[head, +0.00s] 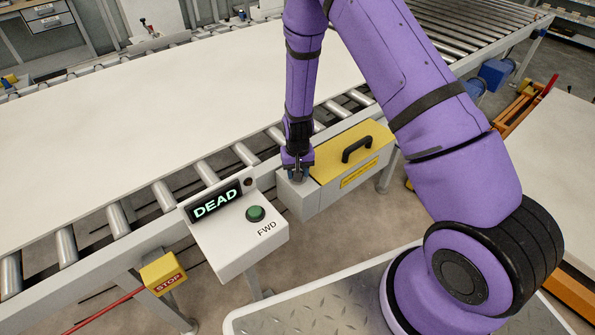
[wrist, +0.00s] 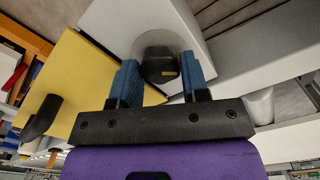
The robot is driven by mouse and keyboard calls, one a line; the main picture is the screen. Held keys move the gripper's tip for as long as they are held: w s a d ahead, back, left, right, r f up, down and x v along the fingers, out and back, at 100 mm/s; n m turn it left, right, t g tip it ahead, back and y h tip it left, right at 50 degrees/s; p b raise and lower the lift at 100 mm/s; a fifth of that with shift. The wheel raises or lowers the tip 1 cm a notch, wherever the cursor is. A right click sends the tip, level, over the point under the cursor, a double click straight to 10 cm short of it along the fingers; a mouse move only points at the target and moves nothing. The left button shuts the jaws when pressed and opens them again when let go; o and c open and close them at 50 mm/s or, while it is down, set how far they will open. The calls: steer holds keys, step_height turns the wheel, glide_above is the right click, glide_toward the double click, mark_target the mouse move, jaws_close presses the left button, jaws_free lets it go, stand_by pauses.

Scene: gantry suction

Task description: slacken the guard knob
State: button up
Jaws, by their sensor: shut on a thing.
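The guard knob (wrist: 160,66) is a dark round knob on the light grey end of the guard box (head: 299,196). In the wrist view it sits between the two blue finger pads of my gripper (wrist: 158,82). My gripper (head: 297,174) points down onto the box end in the head view and is shut on the knob. The knob is mostly hidden there by the fingers. The yellow guard lid (head: 335,150) with a black handle (head: 357,149) lies beside the knob and looks closed.
A control box (head: 235,237) with a display reading DEAD (head: 216,202) and a green FWD button (head: 256,214) stands left of my gripper. A yellow STOP box (head: 163,272) is lower left. A large pale sheet (head: 150,110) lies on the roller conveyor (head: 118,220) behind.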

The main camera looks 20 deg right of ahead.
steer(key=shift+n, duration=2.1)
steer(key=o, duration=0.9)
steer(key=shift+r, duration=0.1)
step_height(320, 180, up, 11)
steer(key=shift+f, duration=0.2)
